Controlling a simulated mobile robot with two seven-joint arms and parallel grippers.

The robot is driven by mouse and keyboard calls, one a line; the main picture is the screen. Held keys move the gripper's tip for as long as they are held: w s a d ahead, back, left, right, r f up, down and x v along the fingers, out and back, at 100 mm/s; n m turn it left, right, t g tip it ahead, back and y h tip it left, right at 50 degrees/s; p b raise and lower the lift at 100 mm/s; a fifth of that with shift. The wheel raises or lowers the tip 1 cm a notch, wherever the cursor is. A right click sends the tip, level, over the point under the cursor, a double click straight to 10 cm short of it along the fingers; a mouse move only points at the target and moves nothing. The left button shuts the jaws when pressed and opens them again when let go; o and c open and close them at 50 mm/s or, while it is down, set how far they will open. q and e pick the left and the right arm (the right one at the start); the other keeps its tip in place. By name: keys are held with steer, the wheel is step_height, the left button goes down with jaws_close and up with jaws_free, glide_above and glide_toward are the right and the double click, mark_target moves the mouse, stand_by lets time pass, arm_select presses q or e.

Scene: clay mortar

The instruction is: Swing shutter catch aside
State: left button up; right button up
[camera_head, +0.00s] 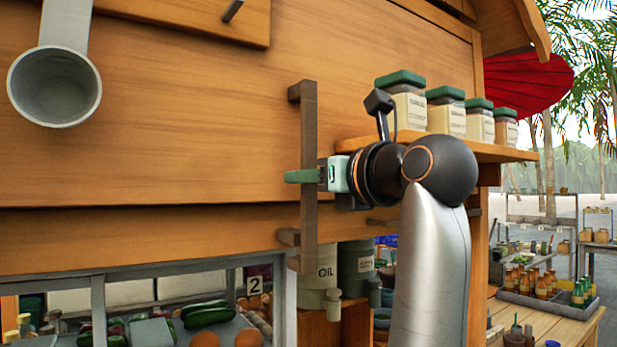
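A dark grey-brown upright bar (308,128) stands out from the wooden shutter panel (160,120), with short brackets at its top and lower end; it looks like the catch or a handle, but I cannot tell which.
A shelf (500,153) with several green-lidded jars (407,102) is close behind my gripper. A grey cup-like object (55,88) hangs upper left. Below are a window with vegetables (207,314) and an oil canister (318,277). A bottle tray (548,299) stands lower right.

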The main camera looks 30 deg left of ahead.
arm_select(q)
jaws_close()
stand_by(0.9)
